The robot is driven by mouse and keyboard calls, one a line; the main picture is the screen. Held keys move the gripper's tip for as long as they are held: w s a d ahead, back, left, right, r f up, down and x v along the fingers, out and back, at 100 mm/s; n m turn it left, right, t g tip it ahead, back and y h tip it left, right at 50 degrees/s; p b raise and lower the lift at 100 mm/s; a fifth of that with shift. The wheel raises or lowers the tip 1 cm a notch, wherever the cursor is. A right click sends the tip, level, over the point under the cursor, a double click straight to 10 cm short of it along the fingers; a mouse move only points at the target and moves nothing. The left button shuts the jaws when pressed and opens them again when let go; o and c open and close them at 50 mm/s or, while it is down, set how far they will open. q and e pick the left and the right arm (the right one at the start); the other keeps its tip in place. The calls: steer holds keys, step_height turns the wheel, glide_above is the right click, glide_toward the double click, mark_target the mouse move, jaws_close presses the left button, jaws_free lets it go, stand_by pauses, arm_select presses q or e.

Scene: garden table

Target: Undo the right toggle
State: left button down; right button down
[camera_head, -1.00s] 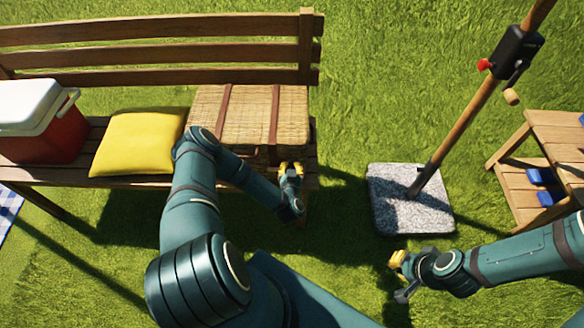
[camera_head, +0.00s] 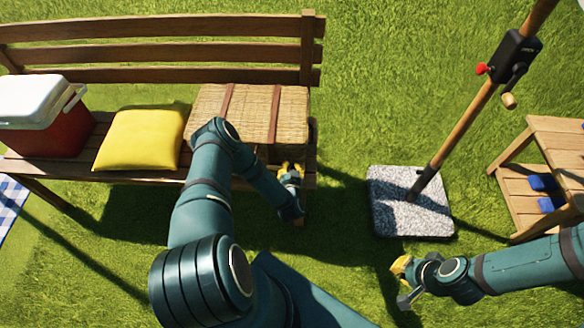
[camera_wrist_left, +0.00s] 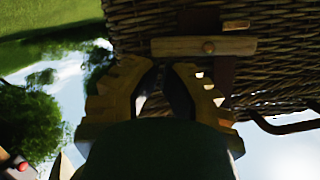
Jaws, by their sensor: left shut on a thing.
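The wicker basket (camera_head: 255,105) with two brown straps lies on the bench's right end. In the left wrist view its woven wall (camera_wrist_left: 275,80) fills the upper right, with a wooden toggle bar (camera_wrist_left: 205,47) lying across a dark strap (camera_wrist_left: 222,75). My left gripper (camera_head: 291,167) is at the basket's front, by the right strap. In the left wrist view its yellow fingers (camera_wrist_left: 160,72) are close together at the bar's left end, shut on the toggle; the exact contact is dark and hard to see. My right gripper (camera_head: 402,280) is away from the basket, over the grass.
On the bench (camera_head: 95,187) stand a yellow cushion (camera_head: 138,140) and a red-white cooler (camera_head: 45,115), left of the basket. A parasol pole with a stone base (camera_head: 410,215) stands to the right, beside a wooden stepped stand (camera_head: 555,140). Grass between is free.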

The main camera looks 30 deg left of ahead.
arm_select(q)
steer(key=shift+w+d+f+m, duration=0.15)
steer(key=shift+f+m, duration=0.15)
steer(key=shift+m, duration=0.3)
step_height(320, 180, down, 2)
steer(key=m, duration=0.1)
steer(key=m+y, duration=0.1)
steer(key=m+b, duration=0.1)
steer(key=shift+f+m+g+y, duration=0.25)
steer(key=shift+m+g+y, duration=0.05)
steer(key=shift+y, duration=0.1)
arm_select(e)
steer(key=shift+w+d+f, duration=0.15)
steer(key=shift+d+f, duration=0.15)
steer(key=shift+f, duration=0.15)
arm_select(q)
steer(key=shift+f, duration=0.1)
arm_select(e)
steer(key=shift+f, duration=0.1)
arm_select(q)
steer(key=shift+f, duration=0.25)
arm_select(e)
steer(key=shift+w+f, duration=0.1)
steer(key=shift+w, duration=0.3)
